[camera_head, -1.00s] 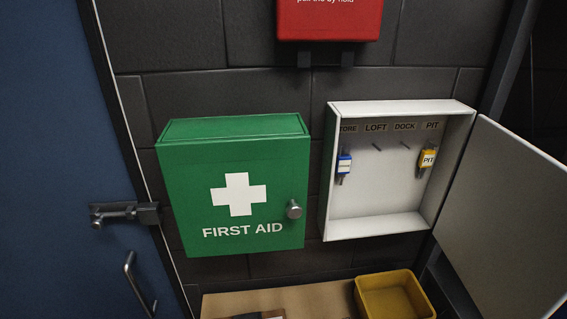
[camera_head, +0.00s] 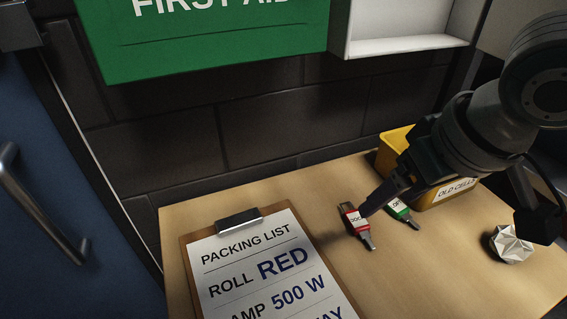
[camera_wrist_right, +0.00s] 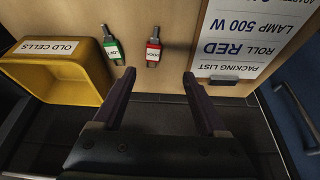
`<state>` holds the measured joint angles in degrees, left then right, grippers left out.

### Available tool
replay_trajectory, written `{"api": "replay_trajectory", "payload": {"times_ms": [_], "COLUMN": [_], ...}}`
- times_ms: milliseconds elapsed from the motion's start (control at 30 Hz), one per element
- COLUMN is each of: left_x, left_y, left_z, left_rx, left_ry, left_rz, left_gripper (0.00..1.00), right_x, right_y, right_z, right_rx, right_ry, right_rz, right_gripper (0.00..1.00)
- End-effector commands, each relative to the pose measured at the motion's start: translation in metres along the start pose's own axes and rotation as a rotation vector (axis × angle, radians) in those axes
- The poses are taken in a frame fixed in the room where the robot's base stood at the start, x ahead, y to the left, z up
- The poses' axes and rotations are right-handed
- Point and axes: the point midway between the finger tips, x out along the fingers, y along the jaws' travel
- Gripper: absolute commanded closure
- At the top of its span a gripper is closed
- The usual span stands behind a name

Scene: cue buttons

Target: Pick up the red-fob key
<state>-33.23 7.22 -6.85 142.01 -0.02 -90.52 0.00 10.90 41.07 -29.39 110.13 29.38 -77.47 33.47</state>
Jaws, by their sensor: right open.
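The red-fob key (camera_head: 356,219) lies on the wooden table, right of the clipboard. Its white label is partly covered by my right gripper's fingers in the head view. My right gripper (camera_head: 372,203) reaches in from the right, close to this key. In the right wrist view, the open, empty jaws (camera_wrist_right: 159,74) have the red-fob key (camera_wrist_right: 153,48) beyond the fingertips, in line with the gap between them. A green-fob key (camera_head: 401,211) lies just to the right of the red one, partly behind the fingers. My left gripper is out of view.
A yellow bin (camera_head: 436,196) labelled OLD CELLS stands behind the keys. A clipboard (camera_head: 187,262) with a packing list lies at left. A crumpled silvery-white object (camera_head: 511,244) lies at right. A green first-aid cabinet (camera_head: 215,45) and white key cabinet (camera_head: 400,43) hang above.

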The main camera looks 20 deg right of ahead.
Motion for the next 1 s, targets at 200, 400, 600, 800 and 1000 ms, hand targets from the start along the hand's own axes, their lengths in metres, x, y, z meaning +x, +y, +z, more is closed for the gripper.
{"api": "replay_trajectory", "payload": {"times_ms": [200, 400, 600, 800, 1000], "left_x": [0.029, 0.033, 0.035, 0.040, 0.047], "left_y": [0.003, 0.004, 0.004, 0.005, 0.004], "left_z": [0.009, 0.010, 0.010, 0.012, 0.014], "left_rx": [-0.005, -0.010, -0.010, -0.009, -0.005], "left_ry": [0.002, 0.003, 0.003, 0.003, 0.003], "left_rz": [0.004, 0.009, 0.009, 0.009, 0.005], "left_gripper": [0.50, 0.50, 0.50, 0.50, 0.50], "right_x": [0.031, 0.058, 0.074, 0.099, 0.122], "right_y": [0.019, 0.020, 0.020, 0.019, 0.020], "right_z": [-0.001, -0.002, -0.003, -0.004, -0.004], "right_rx": [0.049, 0.053, 0.050, 0.051, 0.049], "right_ry": [0.003, 0.002, 0.003, 0.002, 0.002], "right_rz": [0.027, 0.028, 0.027, 0.027, 0.028], "right_gripper": [0.25, 0.25, 0.25, 0.25, 0.25]}}
